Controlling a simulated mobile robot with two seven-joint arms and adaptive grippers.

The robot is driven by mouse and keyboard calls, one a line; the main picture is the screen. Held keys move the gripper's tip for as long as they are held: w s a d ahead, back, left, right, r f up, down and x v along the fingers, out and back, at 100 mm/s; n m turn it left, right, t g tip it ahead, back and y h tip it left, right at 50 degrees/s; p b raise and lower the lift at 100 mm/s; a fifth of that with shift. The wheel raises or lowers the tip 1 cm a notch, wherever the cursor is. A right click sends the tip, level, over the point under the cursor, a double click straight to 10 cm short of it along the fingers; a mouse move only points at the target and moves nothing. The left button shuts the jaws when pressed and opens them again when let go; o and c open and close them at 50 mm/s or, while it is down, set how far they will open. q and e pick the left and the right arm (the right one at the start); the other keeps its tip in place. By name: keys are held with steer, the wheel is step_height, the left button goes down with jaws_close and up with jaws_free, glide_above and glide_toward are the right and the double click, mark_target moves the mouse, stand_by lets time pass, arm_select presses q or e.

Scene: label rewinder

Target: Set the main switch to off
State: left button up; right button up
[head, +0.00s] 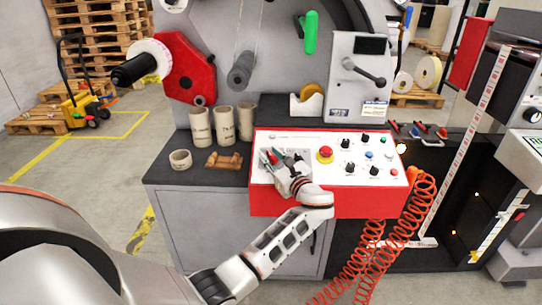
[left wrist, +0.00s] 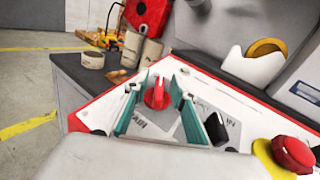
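The main switch (left wrist: 157,92) is a red rotary knob on a grey plate with partly hidden lettering, at the left end of the red-framed white control panel (head: 330,137). My left gripper (head: 271,160) is over this end of the panel. In the left wrist view its two teal fingers (left wrist: 157,100) stand on either side of the red knob, with a gap showing on both sides. The gripper is open and the knob is between the fingers. My right gripper is not in view.
A red mushroom button on a yellow base (head: 325,155) sits right of the switch, with several black knobs further right. Cardboard cores (head: 223,124) stand on the dark worktop at left. A coiled red hose (head: 424,195) hangs at the panel's right.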

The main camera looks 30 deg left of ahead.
arm_select(q)
steer(key=v, duration=1.2)
stand_by(0.3)
